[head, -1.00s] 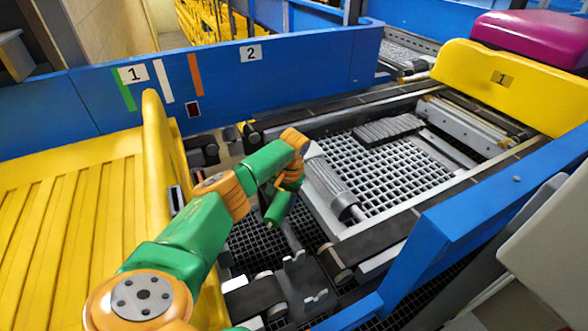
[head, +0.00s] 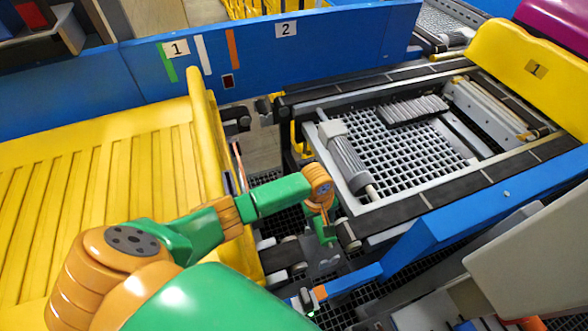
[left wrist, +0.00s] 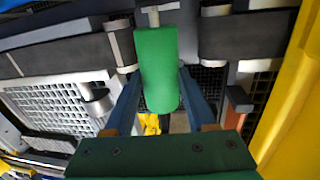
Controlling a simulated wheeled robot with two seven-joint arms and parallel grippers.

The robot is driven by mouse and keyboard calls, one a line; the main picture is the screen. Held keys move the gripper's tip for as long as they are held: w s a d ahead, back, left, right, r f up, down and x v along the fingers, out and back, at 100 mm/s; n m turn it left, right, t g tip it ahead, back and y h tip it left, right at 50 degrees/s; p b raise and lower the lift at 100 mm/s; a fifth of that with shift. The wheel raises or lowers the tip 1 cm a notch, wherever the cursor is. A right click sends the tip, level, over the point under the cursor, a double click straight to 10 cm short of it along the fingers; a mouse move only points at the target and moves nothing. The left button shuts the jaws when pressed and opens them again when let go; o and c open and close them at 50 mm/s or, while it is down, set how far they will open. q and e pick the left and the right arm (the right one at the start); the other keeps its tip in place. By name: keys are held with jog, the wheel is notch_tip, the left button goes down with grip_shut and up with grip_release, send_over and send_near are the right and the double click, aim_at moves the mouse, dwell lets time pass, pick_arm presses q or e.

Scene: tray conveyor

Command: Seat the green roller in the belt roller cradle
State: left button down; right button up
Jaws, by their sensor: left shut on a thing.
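The green roller (left wrist: 157,65) is in the left wrist view, held lengthwise between the two blue fingers of my left gripper (left wrist: 158,98), with a pale shaft end at its far tip. The gripper is shut on it. In the head view my left gripper (head: 325,228) is low over the gap between the near belt end and the grey tray frame, and the roller is hard to tell apart there. Grey metal brackets (head: 322,263) just below look like the cradle, partly hidden. Contact between roller and cradle cannot be told. My right gripper is not in view.
A yellow slatted chute (head: 95,200) with a raised side wall stands left of the arm. A blue rail wall (head: 330,50) runs behind, and a blue beam (head: 480,205) runs at the near right. A grey roller (head: 348,160) lies on the tray grid (head: 410,150).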

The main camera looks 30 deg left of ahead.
pick_arm(q)
jog(key=shift+s+d+r, duration=0.3)
jog(key=shift+d, duration=0.15)
jog(key=shift+w+f, duration=0.15)
jog(key=shift+f, duration=0.05)
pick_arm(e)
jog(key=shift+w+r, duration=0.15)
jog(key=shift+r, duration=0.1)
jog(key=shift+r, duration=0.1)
pick_arm(q)
jog(key=shift+d+r+n+p, duration=0.1)
jog(key=shift+r+n+p, duration=0.1)
jog(key=shift+n+p, duration=0.15)
notch_tip(320, 180, down, 6)
jog(key=b, duration=0.4)
jog(key=shift+b, duration=0.3)
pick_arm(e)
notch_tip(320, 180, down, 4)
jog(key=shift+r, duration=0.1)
pick_arm(q)
jog(key=shift+p, duration=0.35)
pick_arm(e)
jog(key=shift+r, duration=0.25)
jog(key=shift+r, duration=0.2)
